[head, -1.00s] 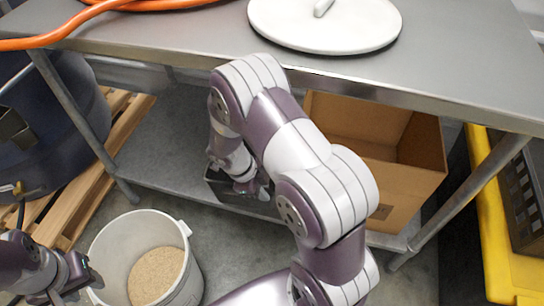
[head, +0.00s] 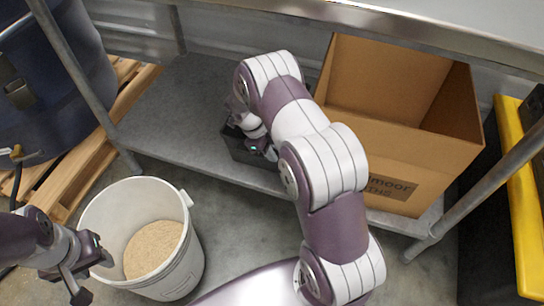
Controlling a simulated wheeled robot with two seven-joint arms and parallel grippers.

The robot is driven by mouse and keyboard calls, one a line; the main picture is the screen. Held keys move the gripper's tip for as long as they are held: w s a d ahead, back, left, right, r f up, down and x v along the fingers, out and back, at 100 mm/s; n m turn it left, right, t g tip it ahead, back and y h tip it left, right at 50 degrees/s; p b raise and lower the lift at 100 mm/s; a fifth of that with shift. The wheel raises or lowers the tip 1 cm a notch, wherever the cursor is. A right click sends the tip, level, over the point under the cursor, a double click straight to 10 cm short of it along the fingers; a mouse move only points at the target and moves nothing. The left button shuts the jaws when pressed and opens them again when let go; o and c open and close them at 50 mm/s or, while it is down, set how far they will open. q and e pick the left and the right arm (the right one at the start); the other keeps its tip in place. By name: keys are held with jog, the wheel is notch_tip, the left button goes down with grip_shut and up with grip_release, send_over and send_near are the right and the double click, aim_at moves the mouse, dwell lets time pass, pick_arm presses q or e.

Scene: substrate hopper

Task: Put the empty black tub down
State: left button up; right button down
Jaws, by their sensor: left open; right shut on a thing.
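The black tub (head: 240,152) is at the front edge of the table's lower shelf, left of the cardboard box. It looks upright, and my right arm covers part of it. I cannot tell whether its base rests on the shelf. My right gripper (head: 262,147) is shut on the tub at its near right side; its fingertips are mostly hidden. My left gripper (head: 88,272) is open and empty, at the left rim of the white bucket.
The white bucket (head: 187,263) on the floor holds tan grains (head: 153,248). The grey lower shelf (head: 165,125) is clear left of the tub. An open cardboard box (head: 400,150) stands at its right. A wooden pallet (head: 75,165), a dark blue drum (head: 55,75) and a yellow object (head: 525,215) flank the table.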

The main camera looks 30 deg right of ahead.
jog(key=shift+r, duration=0.1)
jog(key=c, duration=1.2)
grip_release()
jog(key=shift+c, duration=0.2)
